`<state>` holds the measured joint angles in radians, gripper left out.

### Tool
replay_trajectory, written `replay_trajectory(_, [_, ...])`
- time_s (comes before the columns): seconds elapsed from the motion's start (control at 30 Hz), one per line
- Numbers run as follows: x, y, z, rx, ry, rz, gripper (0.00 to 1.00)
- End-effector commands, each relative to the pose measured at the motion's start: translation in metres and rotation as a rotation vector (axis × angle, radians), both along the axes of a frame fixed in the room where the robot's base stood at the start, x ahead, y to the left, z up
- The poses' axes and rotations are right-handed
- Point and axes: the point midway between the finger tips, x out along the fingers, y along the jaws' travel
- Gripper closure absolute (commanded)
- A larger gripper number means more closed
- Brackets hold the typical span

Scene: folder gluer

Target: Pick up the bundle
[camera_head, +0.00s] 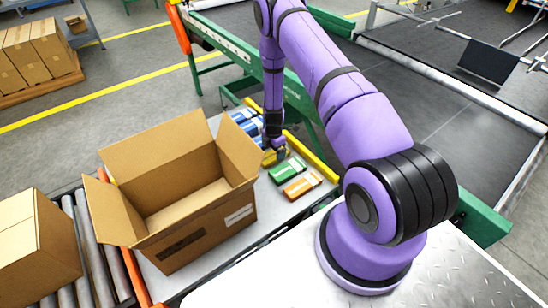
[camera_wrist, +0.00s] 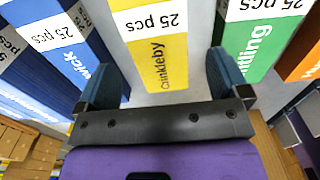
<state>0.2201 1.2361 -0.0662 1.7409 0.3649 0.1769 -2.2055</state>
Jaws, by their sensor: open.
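A row of flat bundles lies on the grey table beside the open box. A yellow bundle marked "Crinkleby" (camera_wrist: 160,45) lies between the spread fingers of my gripper (camera_wrist: 163,78); in the head view it is partly hidden under my gripper (camera_head: 274,150). A green bundle (camera_head: 287,170) lies just right of it, also in the wrist view (camera_wrist: 255,35). An orange bundle (camera_head: 302,187) is beyond the green one. Blue bundles (camera_head: 243,116) lie on the other side, one close to the left finger in the wrist view (camera_wrist: 70,45). My gripper is open and empty.
An open, empty cardboard box (camera_head: 205,222) stands left of the bundles. A closed carton (camera_head: 35,245) sits on rollers (camera_head: 95,250) at far left. A yellow rail (camera_head: 312,155) edges the table behind the bundles, with a dark conveyor (camera_head: 440,120) beyond.

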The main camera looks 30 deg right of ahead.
Motion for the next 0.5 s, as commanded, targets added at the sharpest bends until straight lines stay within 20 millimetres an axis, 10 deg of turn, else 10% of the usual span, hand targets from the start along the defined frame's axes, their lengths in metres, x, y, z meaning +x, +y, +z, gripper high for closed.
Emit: replay_trajectory(0.5, [0.001,-0.003,-0.04,-0.001,0.0,0.0,0.06])
